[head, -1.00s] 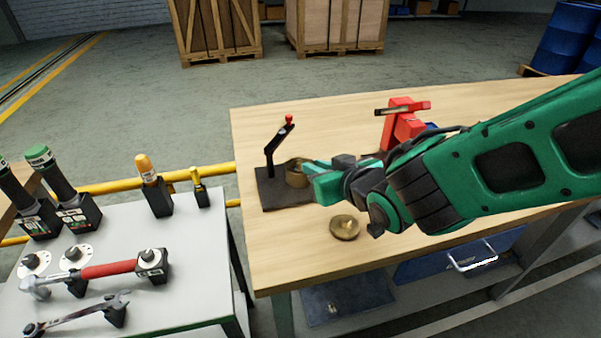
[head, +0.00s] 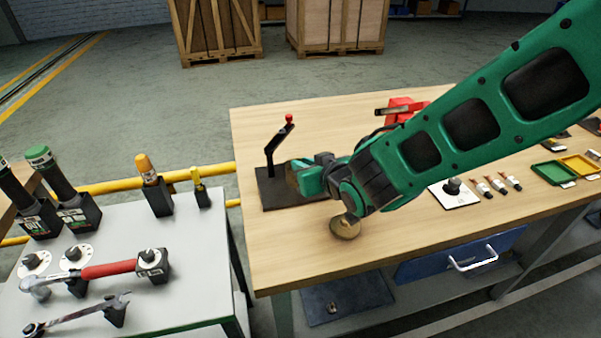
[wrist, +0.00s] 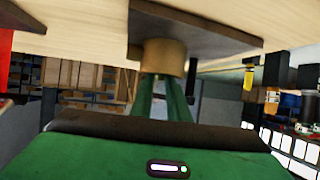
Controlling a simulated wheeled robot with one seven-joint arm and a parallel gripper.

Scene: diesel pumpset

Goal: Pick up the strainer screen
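A brass-coloured cylinder (wrist: 163,54) stands on the dark base plate (head: 275,201) of a small stand with an upright post and red knob. I cannot make out a separate strainer screen; it may be in or at this cylinder. My gripper (head: 300,180) is at the cylinder and hides most of it in the head view. In the wrist view, the two green fingers of my gripper (wrist: 160,82) reach the cylinder's open-end side with a narrow gap between them. Whether they grip anything is unclear. A round brass cap (head: 345,228) lies on the bench below my wrist.
A red vise-like part (head: 400,106) stands behind my arm on the wooden bench (head: 300,250). Small parts and green and yellow trays (head: 553,173) lie at the right. A grey tool table (head: 190,270) with several tools is at the left.

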